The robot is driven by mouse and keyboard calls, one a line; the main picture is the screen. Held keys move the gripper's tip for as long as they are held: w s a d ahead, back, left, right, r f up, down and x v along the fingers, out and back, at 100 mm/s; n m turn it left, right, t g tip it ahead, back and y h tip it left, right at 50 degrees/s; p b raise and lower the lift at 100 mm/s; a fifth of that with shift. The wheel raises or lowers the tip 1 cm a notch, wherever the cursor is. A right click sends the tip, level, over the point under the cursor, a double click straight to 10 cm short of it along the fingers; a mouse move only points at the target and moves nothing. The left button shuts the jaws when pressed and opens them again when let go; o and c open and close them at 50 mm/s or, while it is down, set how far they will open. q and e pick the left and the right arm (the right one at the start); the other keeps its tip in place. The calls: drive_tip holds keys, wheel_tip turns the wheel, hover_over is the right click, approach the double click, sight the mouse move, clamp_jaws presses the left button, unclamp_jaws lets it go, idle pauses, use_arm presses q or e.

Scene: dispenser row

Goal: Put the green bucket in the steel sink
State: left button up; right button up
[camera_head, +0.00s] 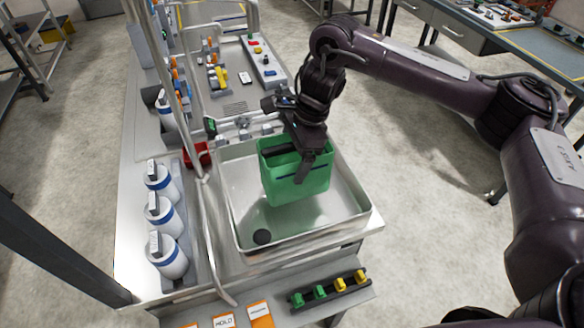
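The green bucket (283,187) is over the steel sink (245,205), within the outline of its rim, and looks roughly upright. I cannot tell whether its base touches the sink floor. My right gripper (305,165) comes from above and is shut on the bucket's upper part; one dark finger lies against the outside of its near right wall. The bucket hides part of the sink's floor and back wall. The round dark drain (262,237) shows at the near left of the sink. My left gripper is not in view.
White dispensers with blue bands (165,220) stand in a row left of the sink. A red bin (197,155) sits at its back left corner. A bent metal pipe (207,215) rises along the left side. Green and yellow pieces (330,288) lie on a rail in front.

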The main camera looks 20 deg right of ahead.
drive_tip(key=x, duration=0.3)
drive_tip(key=shift+d+f, duration=0.25)
drive_tip(key=shift+d, duration=0.05)
drive_tip(key=shift+w+d+f, duration=0.1)
drive_tip(key=shift+f, duration=0.25)
drive_tip(key=shift+f, duration=0.1)
drive_tip(key=o, duration=1)
drive_tip(key=shift+f, duration=0.1)
drive_tip(key=o, duration=0.3)
drive_tip(key=shift+r, duration=0.25)
drive_tip(key=v, duration=1.2)
